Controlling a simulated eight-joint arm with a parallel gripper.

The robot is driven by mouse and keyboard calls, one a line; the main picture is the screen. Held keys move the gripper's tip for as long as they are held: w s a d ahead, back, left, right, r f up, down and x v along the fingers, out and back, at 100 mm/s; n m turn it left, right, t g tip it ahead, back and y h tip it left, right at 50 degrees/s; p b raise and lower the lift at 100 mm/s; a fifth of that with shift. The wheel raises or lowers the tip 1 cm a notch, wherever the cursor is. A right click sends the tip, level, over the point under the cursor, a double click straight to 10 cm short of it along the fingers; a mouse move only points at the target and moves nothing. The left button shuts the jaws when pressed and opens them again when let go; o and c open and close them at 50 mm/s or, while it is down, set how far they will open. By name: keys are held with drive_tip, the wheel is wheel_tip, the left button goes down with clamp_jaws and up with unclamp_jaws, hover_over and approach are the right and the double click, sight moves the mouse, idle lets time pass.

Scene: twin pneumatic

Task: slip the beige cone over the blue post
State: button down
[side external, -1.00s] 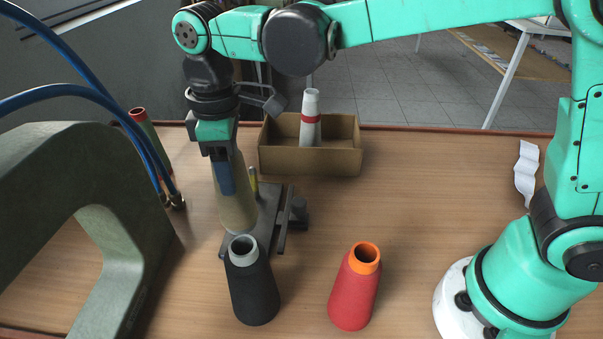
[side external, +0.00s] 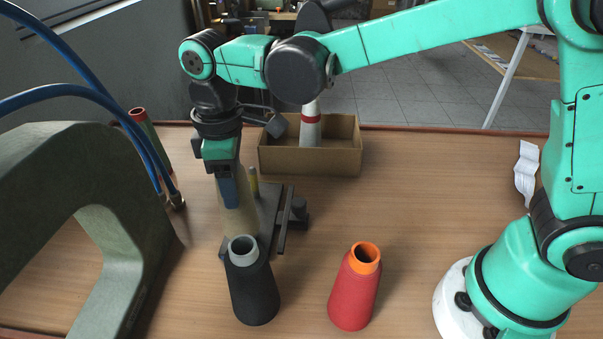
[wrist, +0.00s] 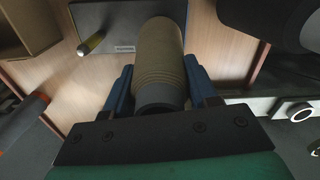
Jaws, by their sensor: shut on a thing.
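The beige cone (side external: 240,221) stands roughly upright in my gripper (side external: 229,193), above or on the grey base plate (side external: 268,208). In the wrist view the ribbed cone (wrist: 160,50) lies between the two blue fingers of my gripper (wrist: 160,72), which are shut on it. No blue post can be seen. The cone's lower end is hidden behind the black cone, so I cannot tell whether it touches the plate.
A black cone (side external: 252,288) stands just in front of the plate, with a red cone (side external: 354,292) to its right. A cardboard box (side external: 335,160) holding a white, red-banded cone (side external: 310,130) stands behind. A dark green arch (side external: 70,180) and blue hoses (side external: 100,65) are at left.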

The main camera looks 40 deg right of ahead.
drive_tip(key=shift+f, duration=0.45)
drive_tip(key=shift+c, duration=0.8)
unclamp_jaws()
drive_tip(key=shift+r, duration=2.8)
drive_tip(key=s+d+f+m+t, duration=0.1)
drive_tip(key=s+d+m+t, duration=0.2)
drive_tip(key=d+m, duration=0.2)
drive_tip(key=s+d+f+m+t, duration=0.1)
drive_tip(key=s+d+m+t, duration=0.3)
drive_tip(key=d, duration=0.7)
drive_tip(key=shift+s+d+m, duration=0.2)
drive_tip(key=shift+d+m, duration=0.1)
drive_tip(key=shift+m, duration=0.5)
